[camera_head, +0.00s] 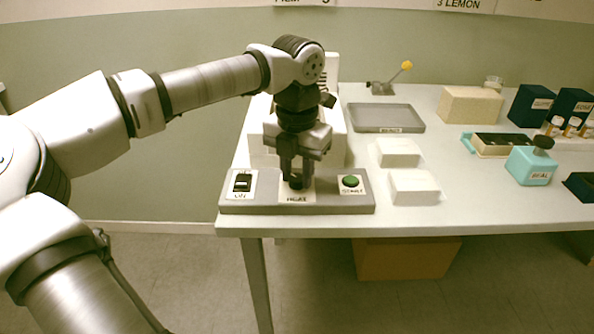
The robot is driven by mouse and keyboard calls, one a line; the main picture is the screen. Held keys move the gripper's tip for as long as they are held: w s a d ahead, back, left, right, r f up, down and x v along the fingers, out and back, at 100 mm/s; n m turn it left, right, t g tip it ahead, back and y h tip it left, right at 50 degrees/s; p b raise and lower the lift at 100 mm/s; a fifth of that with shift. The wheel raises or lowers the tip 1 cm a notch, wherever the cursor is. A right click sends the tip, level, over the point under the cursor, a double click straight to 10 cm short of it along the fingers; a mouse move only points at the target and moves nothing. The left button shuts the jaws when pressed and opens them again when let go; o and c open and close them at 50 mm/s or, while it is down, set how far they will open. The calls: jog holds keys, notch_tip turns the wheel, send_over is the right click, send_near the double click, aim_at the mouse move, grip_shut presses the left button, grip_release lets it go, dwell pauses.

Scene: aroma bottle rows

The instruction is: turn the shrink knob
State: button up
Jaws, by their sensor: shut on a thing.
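A grey control panel (335,205) lies along the front left of the table. My gripper (295,174) points straight down over its middle and is shut on the dark shrink knob (296,184). The fingers hide most of the knob, so its pointing direction cannot be told. A white label (297,198) sits just in front of the knob; it seems to read HEAT. Left of the knob is a black rocker switch (242,181) over the word ON. Right of it is a green button (350,181) labelled START.
A white machine (333,150) stands right behind the panel, partly hidden by my gripper. Two white blocks (413,186) lie to the right. A grey tray (386,118) is behind them. A turquoise bottle (531,166) and dark boxes stand farther right. The table's front edge is close to the panel.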

aim_at(297, 177)
jog(key=o, duration=1)
jog(key=shift+c, duration=0.2)
jog(key=shift+r, duration=0.1)
notch_tip(297, 177, up, 14)
jog(key=shift+p, duration=0.3)
